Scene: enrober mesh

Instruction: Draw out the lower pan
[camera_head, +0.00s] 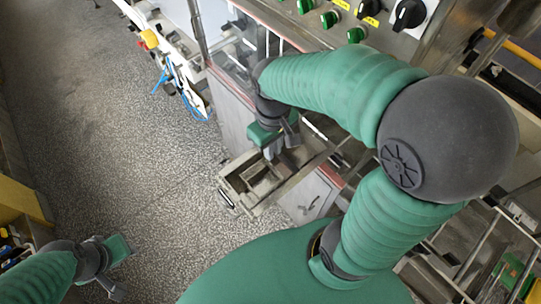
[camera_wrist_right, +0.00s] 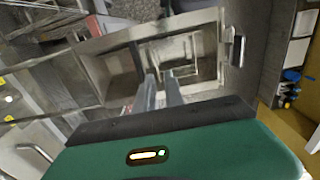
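The lower pan is a grey metal tray (camera_head: 234,183) with a raised rim and recessed compartments, low at the front of the machine. It also shows in the right wrist view (camera_wrist_right: 207,28), with a small handle (camera_wrist_right: 234,46) on its rim at the right. My right gripper (camera_head: 272,152) points down over the pan. In the wrist view its two fingers (camera_wrist_right: 160,78) stand a small gap apart, with nothing visible between them; whether they touch the pan is unclear. My left gripper (camera_head: 124,270) is at the lower left, away from the pan; its fingers are hard to make out.
The machine's control panel (camera_head: 385,22) with green and black knobs is at the top. A grey cabinet panel (camera_head: 312,196) stands beside the pan. A white rack (camera_head: 180,60) with blue items is at upper left. The speckled floor (camera_head: 120,150) left of the pan is clear.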

